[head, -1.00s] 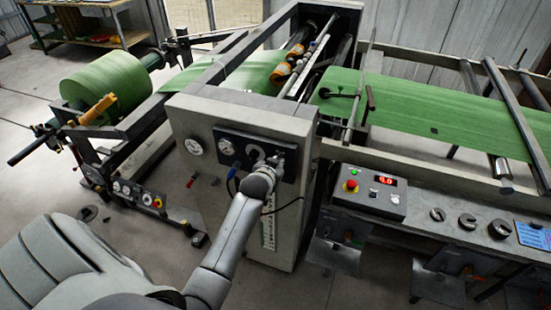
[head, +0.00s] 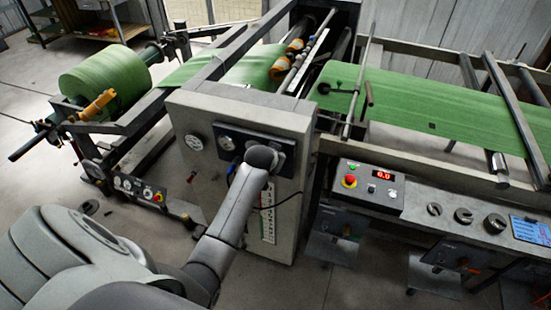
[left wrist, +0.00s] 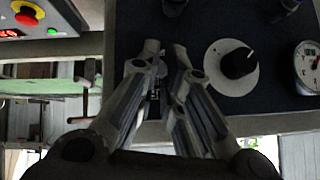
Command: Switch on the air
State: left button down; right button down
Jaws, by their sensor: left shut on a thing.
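A dark control panel (head: 227,140) is set in the front of the grey machine cabinet. In the left wrist view it fills the upper right (left wrist: 205,22). A black knob on a white round dial (left wrist: 238,63) and a round gauge (left wrist: 306,67) are on it. My left gripper (left wrist: 166,58) is at the panel, beside the knob dial. Its fingers are closed on a small grey part, mostly hidden between them; I cannot tell its shape or setting. In the head view my left wrist covers the fingertips. My right gripper is not in view.
A control box with a red button (head: 349,181) and lit red display stands to the right. Green sheet (head: 430,105) runs over the machine, fed from a roll (head: 104,80) at left. A dark cable hangs below the panel. Open floor lies at front left.

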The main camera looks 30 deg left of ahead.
pick_arm(q)
jog(key=shift+s+f, duration=0.1)
jog(key=shift+f, duration=0.05)
jog(key=c, duration=1.5)
grip_release()
jog(key=v, duration=1.2)
